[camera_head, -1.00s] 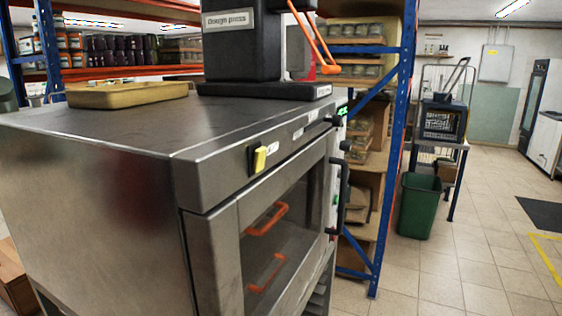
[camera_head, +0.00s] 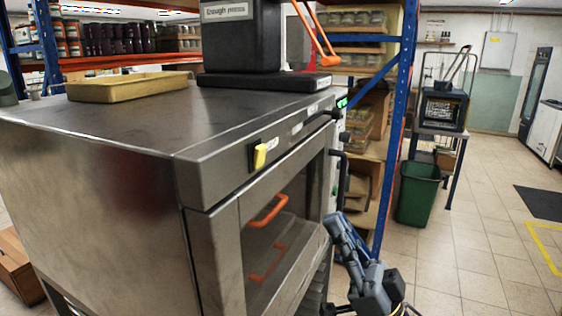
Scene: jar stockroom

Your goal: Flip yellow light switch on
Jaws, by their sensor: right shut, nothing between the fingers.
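The yellow light switch (camera_head: 260,155) is a small rocker on a black plate, on the front upper panel of a steel oven (camera_head: 110,190). It sticks out from the plate; I cannot tell whether it is on or off. My right gripper (camera_head: 333,222) is at the lower right, in front of the oven door, below and to the right of the switch and well apart from it. Its fingers are shut and empty, pointing up and left. My left gripper is out of view.
A dough press (camera_head: 240,45) and a yellow tray (camera_head: 128,87) stand on the oven top. The door has a dark handle (camera_head: 338,185). A blue shelf post (camera_head: 398,110) and green bin (camera_head: 417,193) are behind. Open floor lies to the right.

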